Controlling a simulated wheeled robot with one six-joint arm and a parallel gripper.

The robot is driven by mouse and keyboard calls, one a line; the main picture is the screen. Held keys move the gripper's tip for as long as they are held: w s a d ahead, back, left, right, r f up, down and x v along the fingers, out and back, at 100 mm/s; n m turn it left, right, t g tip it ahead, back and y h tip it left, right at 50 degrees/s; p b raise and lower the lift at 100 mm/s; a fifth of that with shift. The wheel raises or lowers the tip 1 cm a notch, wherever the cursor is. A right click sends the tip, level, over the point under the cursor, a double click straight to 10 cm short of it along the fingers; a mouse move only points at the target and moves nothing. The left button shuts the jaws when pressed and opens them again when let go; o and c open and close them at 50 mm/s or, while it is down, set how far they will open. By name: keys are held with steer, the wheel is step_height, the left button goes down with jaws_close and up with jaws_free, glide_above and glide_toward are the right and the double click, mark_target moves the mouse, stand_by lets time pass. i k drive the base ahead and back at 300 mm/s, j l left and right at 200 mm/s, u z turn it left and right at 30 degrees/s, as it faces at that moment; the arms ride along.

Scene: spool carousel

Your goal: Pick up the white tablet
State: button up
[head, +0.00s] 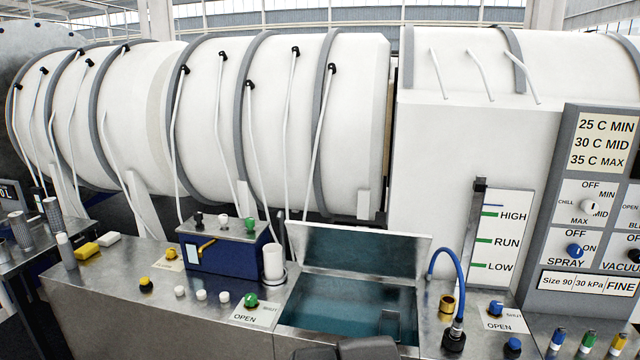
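Several small white pieces could be the white tablet. Three small round white pieces stand in a row on the metal counter: a left one (180,291), a middle one (201,295) and a right one (224,297). They are apart from each other. A flat white block (109,239) lies farther left, beside a yellow block (87,250). I cannot tell for sure which of these is meant. My gripper's fingers do not show; only dark grey parts, probably of my arm, show at the bottom edge.
Right of the round pieces are a green-knobbed valve (250,301) and an open basin of teal liquid (350,300). Behind are a blue box (225,252) and a white cup (273,261). The counter's front strip is mostly clear.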

mark_target(179, 291)
steer(key=k+j+u, duration=0.15)
steer(key=z, duration=1.4)
steer(key=j+u, duration=0.15)
steer(key=u, duration=2.05)
steer(key=i+u, duration=0.3)
steer(key=i, duration=0.15)
steer(key=i+l+u, duration=0.1)
steer(key=i+u, duration=0.15)
steer(key=i, duration=0.2)
steer(key=i+l+u, duration=0.3)
steer(key=i, duration=0.15)
steer(key=i+j, duration=0.05)
steer(key=j, duration=0.05)
